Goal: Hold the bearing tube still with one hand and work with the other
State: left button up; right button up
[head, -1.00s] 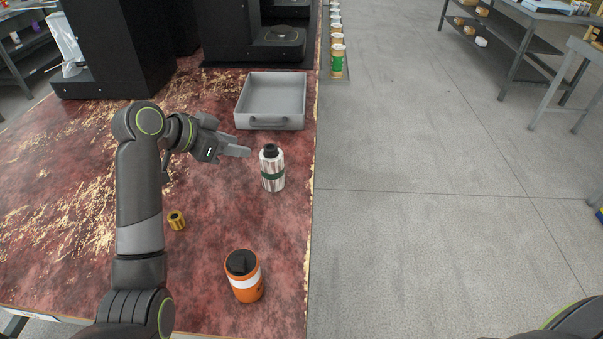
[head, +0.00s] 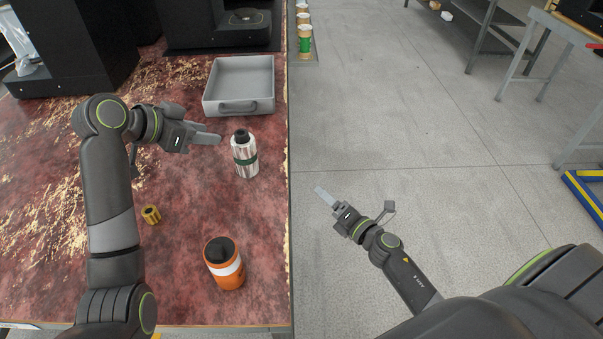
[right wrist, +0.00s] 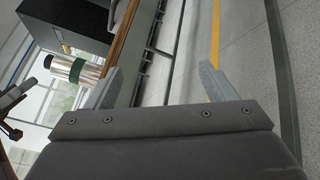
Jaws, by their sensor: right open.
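A small brass-coloured tube (head: 151,215), which looks like the bearing tube, stands on the red worn tabletop (head: 185,195) in the head view. Nothing touches it. My left gripper (head: 214,139) is above the table, beyond and right of the tube, with its fingers pointing right toward a silver bottle. The head view does not show clearly whether its fingers are apart. My right gripper (head: 321,191) is over the floor side, just right of the table edge. In the right wrist view its fingers (right wrist: 160,85) are wide apart with nothing between them.
An orange bottle (head: 224,264) stands nearer. A grey tray (head: 240,108) lies behind. Black machines (head: 220,25) line the back.

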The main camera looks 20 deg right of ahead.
aim_at(238, 150)
jog(key=w+a+r+n+g+y, duration=0.15)
jog(key=a+r+n+y, duration=0.6)
jog(key=r+n, duration=0.75)
jog(key=shift+n+g+h, duration=0.25)
jog(key=shift+n+g, duration=0.1)
jog(key=shift+n, duration=0.55)
jog(key=x, duration=0.5)
jog(key=f+x, duration=0.1)
jog(key=x, duration=0.5)
jog(key=f+x, duration=0.1)
jog(key=x, duration=0.5)
jog(key=shift+s+a, duration=0.2)
jog(key=shift+a, duration=0.2)
jog(key=shift+f, duration=0.1)
jog(key=c, duration=1.1)
